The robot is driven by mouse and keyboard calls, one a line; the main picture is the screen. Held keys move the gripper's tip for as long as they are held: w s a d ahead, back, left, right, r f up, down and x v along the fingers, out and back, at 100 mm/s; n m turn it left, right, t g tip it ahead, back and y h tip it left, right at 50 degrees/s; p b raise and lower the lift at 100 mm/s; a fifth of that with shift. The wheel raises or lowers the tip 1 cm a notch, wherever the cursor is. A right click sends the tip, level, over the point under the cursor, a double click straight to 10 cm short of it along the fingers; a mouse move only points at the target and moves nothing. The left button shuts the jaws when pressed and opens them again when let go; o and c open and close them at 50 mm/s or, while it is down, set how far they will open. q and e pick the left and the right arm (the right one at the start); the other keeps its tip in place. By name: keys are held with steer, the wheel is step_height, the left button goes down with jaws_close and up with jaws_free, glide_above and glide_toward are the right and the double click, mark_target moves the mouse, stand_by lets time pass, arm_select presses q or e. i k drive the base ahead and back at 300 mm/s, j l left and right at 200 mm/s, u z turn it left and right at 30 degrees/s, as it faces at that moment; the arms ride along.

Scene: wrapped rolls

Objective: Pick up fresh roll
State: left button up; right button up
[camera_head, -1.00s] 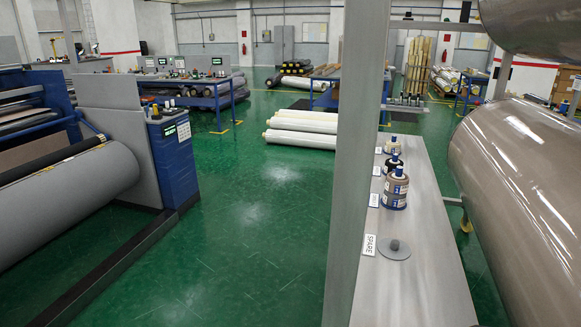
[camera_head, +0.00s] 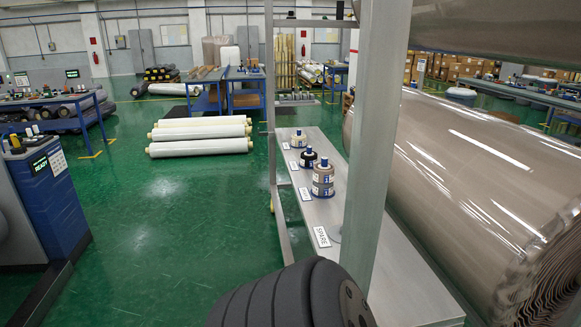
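Three small wrapped rolls stand upright in a row on a grey metal shelf (camera_head: 345,203), right of centre. The nearest roll (camera_head: 323,180) is brown with blue and white bands. The middle roll (camera_head: 309,159) is black with a blue top. The farthest roll (camera_head: 299,139) is pale with a blue top. I cannot tell which is the fresh roll. Labels lie beside them; the nearest label (camera_head: 321,237) reads SPARE. A flat grey disc (camera_head: 335,232) beside it is mostly hidden behind a post. Neither gripper is in view.
A tall grey post (camera_head: 376,130) rises in front of the shelf. A huge brown roll (camera_head: 470,170) fills the right side. A blue machine cabinet (camera_head: 48,195) stands at left. Large white rolls (camera_head: 200,147) lie on the green floor, which is open at centre left.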

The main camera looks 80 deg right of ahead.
mark_target(299, 139)
steer(key=i+z, duration=0.65)
steer(key=z, duration=0.2)
steer(key=i+j+z, duration=0.1)
steer(key=i+z, duration=0.3)
steer(key=i+l+z, duration=0.1)
steer(key=z, duration=0.3)
steer(key=i+z, duration=0.25)
steer(key=z, duration=0.15)
steer(key=i+z, duration=0.2)
steer(key=z, duration=0.2)
steer(key=i+z, duration=0.2)
steer(key=z, duration=0.2)
steer(key=i+j+z, duration=0.15)
steer(key=z, duration=0.25)
steer(key=i+j+z, duration=0.55)
steer(key=j+z, duration=0.25)
steer(key=j, duration=0.55)
steer(key=j+z, duration=0.45)
steer(key=j, duration=0.5)
